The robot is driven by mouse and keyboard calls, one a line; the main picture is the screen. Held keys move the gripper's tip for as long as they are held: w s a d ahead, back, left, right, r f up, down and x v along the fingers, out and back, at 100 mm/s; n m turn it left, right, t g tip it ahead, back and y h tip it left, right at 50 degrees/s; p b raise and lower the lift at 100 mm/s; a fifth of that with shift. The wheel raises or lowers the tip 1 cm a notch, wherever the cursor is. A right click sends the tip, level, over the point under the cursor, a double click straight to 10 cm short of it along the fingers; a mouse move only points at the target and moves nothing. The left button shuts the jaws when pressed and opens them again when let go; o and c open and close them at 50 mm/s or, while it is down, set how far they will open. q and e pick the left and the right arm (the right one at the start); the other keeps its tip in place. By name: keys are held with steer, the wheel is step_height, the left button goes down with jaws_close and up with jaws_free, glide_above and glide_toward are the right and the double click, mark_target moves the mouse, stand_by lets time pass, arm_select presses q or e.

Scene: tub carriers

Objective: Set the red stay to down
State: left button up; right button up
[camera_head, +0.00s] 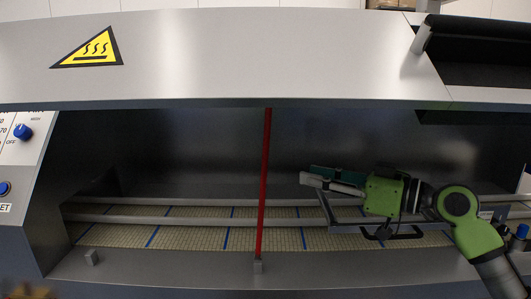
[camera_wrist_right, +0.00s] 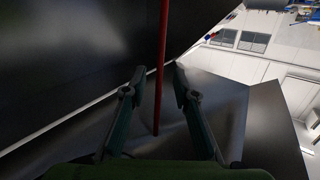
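The red stay (camera_head: 263,185) is a thin red rod standing nearly upright. It runs from the raised steel hood (camera_head: 250,60) down to a small bracket (camera_head: 258,266) on the front ledge. My right gripper (camera_head: 305,178) points left at the stay from its right side, with a gap between fingertips and rod. In the right wrist view my right gripper (camera_wrist_right: 158,73) is open and empty, its fingers spread to either side of the red stay (camera_wrist_right: 161,60), which appears ahead between them. My left gripper is not in view.
A conveyor bed (camera_head: 190,238) with blue stripes and grey rails lies under the hood. A second small bracket (camera_head: 92,257) sits on the ledge at left. A control panel with a blue knob (camera_head: 22,131) is at far left. A heat warning sign (camera_head: 88,47) is on the hood.

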mark_target(266, 153)
steer(key=w+a+r+p, duration=0.1)
steer(key=w+a, duration=0.1)
steer(key=a, duration=0.1)
steer(key=w+a+r+p, duration=0.1)
steer(key=w+a+p, duration=0.1)
steer(key=a, duration=0.1)
steer(key=w+a+p, duration=0.2)
steer(key=a, duration=0.1)
steer(key=shift+w+a+r, duration=0.25)
steer(key=shift+a+r, duration=0.1)
steer(key=shift+r, duration=0.05)
steer(key=shift+x, duration=0.8)
steer(key=shift+f, duration=0.1)
steer(key=shift+c, duration=0.4)
jaws_close()
